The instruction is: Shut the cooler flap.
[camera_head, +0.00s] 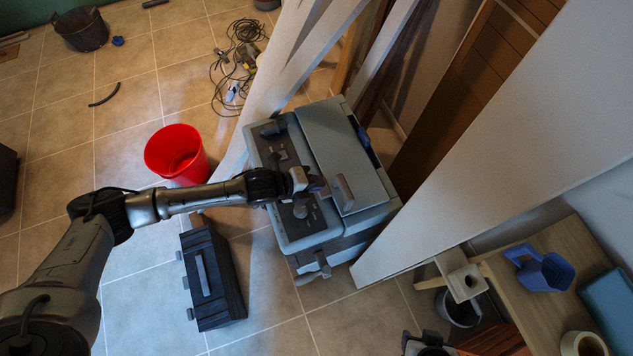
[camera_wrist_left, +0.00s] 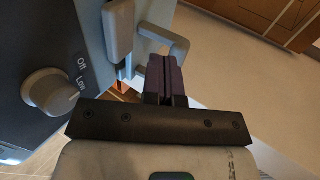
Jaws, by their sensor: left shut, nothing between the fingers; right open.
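The cooler (camera_head: 284,222) is a blue-grey box on the floor, with knobs along its left strip. Its flap (camera_head: 335,135) is a paler panel on the right part of the top, with a light handle (camera_head: 343,192) near its front. The flap looks slightly raised; its exact angle is unclear. My left gripper (camera_head: 318,185) is shut and empty, over the top beside the handle. In the left wrist view its fingers (camera_wrist_left: 164,80) are together near a bent grey handle (camera_wrist_left: 178,45), contact unclear. A knob (camera_wrist_left: 45,92) marked Off and Low is at left. My right gripper (camera_head: 427,343) is open at the bottom edge, partly cut off.
A red bucket (camera_head: 178,153) and a black toolbox (camera_head: 210,278) stand left of the cooler. Pale boards (camera_head: 285,60) lean behind it, and a large white board (camera_head: 500,150) leans at right. A wooden table (camera_head: 530,310) is at bottom right.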

